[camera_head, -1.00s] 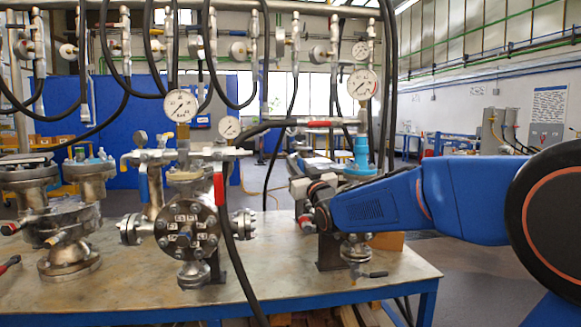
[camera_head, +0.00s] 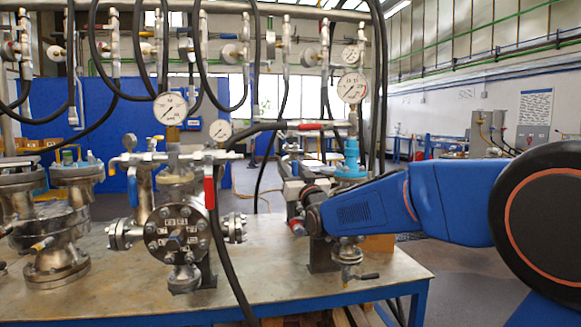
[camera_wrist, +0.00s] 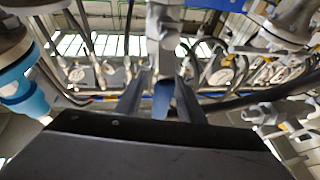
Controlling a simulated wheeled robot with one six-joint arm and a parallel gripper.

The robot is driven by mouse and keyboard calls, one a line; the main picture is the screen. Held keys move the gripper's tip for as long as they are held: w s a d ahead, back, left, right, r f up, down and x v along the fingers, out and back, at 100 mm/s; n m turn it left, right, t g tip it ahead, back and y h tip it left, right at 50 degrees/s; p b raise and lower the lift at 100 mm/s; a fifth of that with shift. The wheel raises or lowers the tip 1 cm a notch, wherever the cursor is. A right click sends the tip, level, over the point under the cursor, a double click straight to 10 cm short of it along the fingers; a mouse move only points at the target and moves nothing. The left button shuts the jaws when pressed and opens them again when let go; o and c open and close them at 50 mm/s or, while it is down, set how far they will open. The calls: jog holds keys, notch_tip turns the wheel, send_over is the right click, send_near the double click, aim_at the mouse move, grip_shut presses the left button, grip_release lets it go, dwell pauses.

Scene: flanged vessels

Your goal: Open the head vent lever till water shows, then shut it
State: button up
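Flanged vessels stand on the metal-topped bench (camera_head: 120,295). The middle vessel (camera_head: 178,232) carries a gauge (camera_head: 170,108), a blue lever (camera_head: 132,188) and a hanging red lever (camera_head: 209,192). A red lever (camera_head: 310,127) lies roughly level on the pipe at the top, left of the right vessel's blue fitting (camera_head: 351,160). I cannot tell which lever is the head vent. My arm reaches left in front of the right vessel; its fingertips are not clear there. In the wrist view my gripper (camera_wrist: 160,95) has its two dark fingers apart. A grey valve part (camera_wrist: 160,40) shows beyond them. No water is visible.
A black hose (camera_head: 220,240) hangs in front of the middle vessel. Another vessel (camera_head: 60,215) stands at the left. A black-handled valve (camera_head: 367,276) sticks out low on the right vessel. Hoses and gauges hang from the overhead pipe (camera_head: 300,13). Floor shows right of the bench.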

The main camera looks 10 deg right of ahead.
jog(key=v, duration=1.7)
jog(key=shift+s, duration=0.25)
jog(key=shift+f, duration=0.1)
jog(key=s+d+f+m+g+h, duration=0.1)
jog(key=s+d+f+g+h, duration=0.15)
jog(key=s+f+g, duration=0.4)
jog(key=s+d+f+g+h, duration=0.1)
jog(key=s+d+f+g, duration=0.2)
jog(key=f, duration=0.6)
jog(key=s+d+f+g, duration=0.1)
jog(key=s+f+g, duration=0.3)
jog(key=s, duration=0.7)
jog(key=s+d+f+m+g, duration=0.1)
jog(key=s+f+g, duration=0.3)
jog(key=s+f, duration=0.4)
jog(key=s+h, duration=0.1)
jog(key=s, duration=0.3)
jog(key=shift+s+d+f, duration=0.15)
jog(key=shift+s+d, duration=0.1)
jog(key=shift+s, duration=0.1)
